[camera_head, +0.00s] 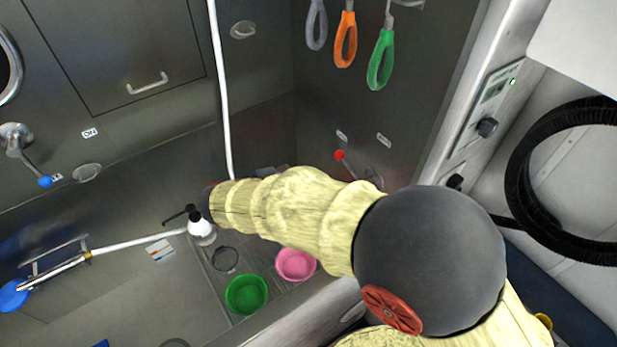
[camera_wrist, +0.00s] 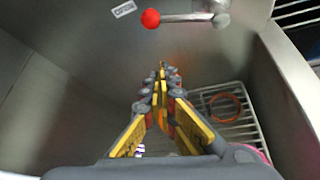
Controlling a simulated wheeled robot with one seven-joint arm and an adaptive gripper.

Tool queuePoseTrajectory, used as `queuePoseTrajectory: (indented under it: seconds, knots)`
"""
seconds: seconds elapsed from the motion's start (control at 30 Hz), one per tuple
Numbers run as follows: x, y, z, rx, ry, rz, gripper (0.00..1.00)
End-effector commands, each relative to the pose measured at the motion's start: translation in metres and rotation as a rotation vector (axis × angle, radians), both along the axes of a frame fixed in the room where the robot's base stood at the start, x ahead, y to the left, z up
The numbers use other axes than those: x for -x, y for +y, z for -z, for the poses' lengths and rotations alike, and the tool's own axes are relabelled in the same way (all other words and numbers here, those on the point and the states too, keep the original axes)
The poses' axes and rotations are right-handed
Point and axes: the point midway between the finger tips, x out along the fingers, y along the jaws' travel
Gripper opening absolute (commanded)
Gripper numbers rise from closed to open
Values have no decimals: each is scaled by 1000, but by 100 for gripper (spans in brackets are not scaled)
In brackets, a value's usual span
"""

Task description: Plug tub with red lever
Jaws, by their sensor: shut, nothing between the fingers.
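The red lever shows in the wrist view as a red ball knob (camera_wrist: 150,18) on a short metal arm (camera_wrist: 190,17), fixed to the tub wall at the top of the picture. In the head view its red knob (camera_head: 340,156) is on the back wall, right of centre. My gripper (camera_wrist: 162,70) is shut and empty, its fingertips below the knob in the wrist picture and apart from it. The steel tub (camera_wrist: 80,95) lies around and beneath the gripper. In the head view my arm hides part of the tub, and I cannot make out the fingers.
A wire rack (camera_wrist: 248,128) with an orange ring (camera_wrist: 224,107) is at the right. The head view shows a green bowl (camera_head: 246,294), a pink bowl (camera_head: 295,264), a pump bottle (camera_head: 201,229), a white hose (camera_head: 219,90) and a blue-knobbed lever (camera_head: 45,181) at far left.

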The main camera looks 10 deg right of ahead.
Motion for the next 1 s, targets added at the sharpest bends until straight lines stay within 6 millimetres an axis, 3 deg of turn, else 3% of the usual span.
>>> queuePoseTrajectory:
  seconds: [0.33,0.6,1.0]
  knots:
    - [-33,-52,37,1,2,4,0]
    - [-27,-61,5,-1,-2,0,0]
    - [-25,-64,-3,0,1,0,0]
